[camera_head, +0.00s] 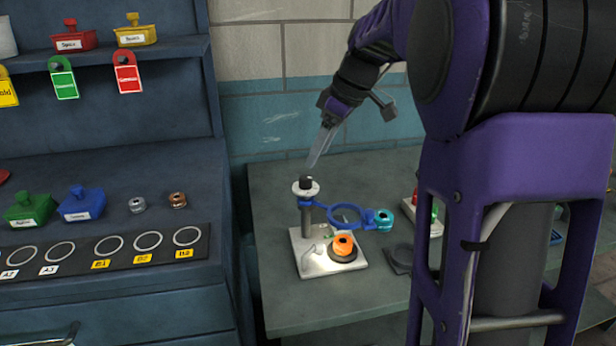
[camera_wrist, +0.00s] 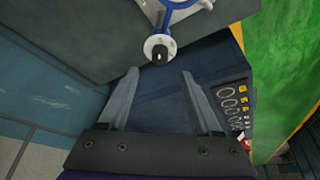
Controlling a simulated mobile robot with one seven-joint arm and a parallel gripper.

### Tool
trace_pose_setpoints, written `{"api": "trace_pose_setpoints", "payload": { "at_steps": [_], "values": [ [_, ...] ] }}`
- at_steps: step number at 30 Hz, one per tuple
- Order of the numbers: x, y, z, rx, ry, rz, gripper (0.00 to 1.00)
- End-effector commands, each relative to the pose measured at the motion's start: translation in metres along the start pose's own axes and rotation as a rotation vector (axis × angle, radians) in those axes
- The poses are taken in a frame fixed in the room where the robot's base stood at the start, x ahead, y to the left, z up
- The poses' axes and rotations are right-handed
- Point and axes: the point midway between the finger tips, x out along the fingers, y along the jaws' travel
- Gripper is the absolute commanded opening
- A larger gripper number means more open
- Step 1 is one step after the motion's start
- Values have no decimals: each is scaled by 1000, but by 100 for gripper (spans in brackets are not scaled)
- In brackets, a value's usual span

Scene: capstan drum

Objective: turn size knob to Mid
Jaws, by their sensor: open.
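The size knob (camera_head: 306,182) is a small black knob on a white round dial, on top of a grey post rising from a white base plate (camera_head: 318,264). In the wrist view the black knob (camera_wrist: 160,54) sits on its white dial just beyond my fingertips. The dial's markings are too small to read. My gripper (camera_head: 316,160) is above the knob, tilted, its fingers pointing down at it. In the wrist view my gripper (camera_wrist: 160,74) is open, with nothing between its two fingers, and does not touch the knob.
A blue ring arm (camera_head: 347,215) extends right from the post to a teal part (camera_head: 383,219). An orange piece (camera_head: 343,244) sits on the base plate. A red and green item (camera_head: 424,212) stands right. A blue-grey workbench (camera_head: 100,240) with tags and parts is left.

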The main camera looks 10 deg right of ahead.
Motion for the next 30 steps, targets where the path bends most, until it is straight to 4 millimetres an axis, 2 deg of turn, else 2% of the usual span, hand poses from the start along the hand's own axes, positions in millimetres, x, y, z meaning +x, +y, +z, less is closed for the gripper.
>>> {"api": "trace_pose_setpoints", "payload": {
  "at_steps": [1, 3, 9, 15, 23, 30],
  "values": [
    [15, -1, 1, 0, -2, -4, 66],
    [28, 0, 1, 0, -2, -3, 66],
    [58, 0, 0, 0, 0, -2, 66],
    [70, 0, 0, 1, 0, 0, 66],
    [71, 0, 0, 1, 0, 1, 66],
    [70, 0, 0, 1, 0, 1, 24]
  ]
}}
